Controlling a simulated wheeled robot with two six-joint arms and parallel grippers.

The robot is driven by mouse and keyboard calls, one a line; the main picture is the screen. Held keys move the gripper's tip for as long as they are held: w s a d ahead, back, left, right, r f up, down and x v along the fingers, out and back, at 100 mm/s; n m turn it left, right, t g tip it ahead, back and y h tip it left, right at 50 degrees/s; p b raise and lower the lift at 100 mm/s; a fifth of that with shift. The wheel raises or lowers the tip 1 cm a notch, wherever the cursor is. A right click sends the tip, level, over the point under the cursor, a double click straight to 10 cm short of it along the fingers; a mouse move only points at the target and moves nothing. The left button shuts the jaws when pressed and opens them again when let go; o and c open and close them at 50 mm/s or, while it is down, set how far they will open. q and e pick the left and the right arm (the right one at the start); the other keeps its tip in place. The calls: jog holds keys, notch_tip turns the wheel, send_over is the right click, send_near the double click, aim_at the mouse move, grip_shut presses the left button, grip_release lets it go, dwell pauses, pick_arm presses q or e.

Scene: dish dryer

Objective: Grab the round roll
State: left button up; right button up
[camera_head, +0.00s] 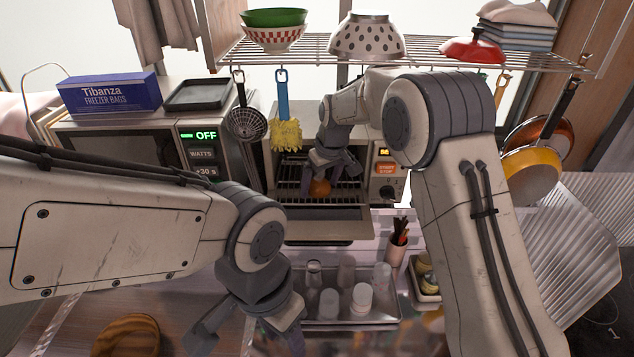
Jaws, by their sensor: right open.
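The round roll (320,188), small and orange-brown, sits on the wire rack inside the open toaster oven (388,168). My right gripper (328,176) reaches into the oven and is open, with its fingers just above and around the roll. Whether the fingers touch it is hard to tell. My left gripper (248,340) is low in the foreground, far from the roll. Its fingers are spread apart, and nothing shows between them.
The oven's lowered door (318,228) juts out in front. A microwave (150,140) stands to the left. A wire shelf (415,52) with bowls and hanging utensils spans above. A metal tray (390,308) holds several small bottles. A wooden round item (125,335) lies at lower left.

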jog(key=shift+f, duration=0.1)
jog(key=c, duration=1.4)
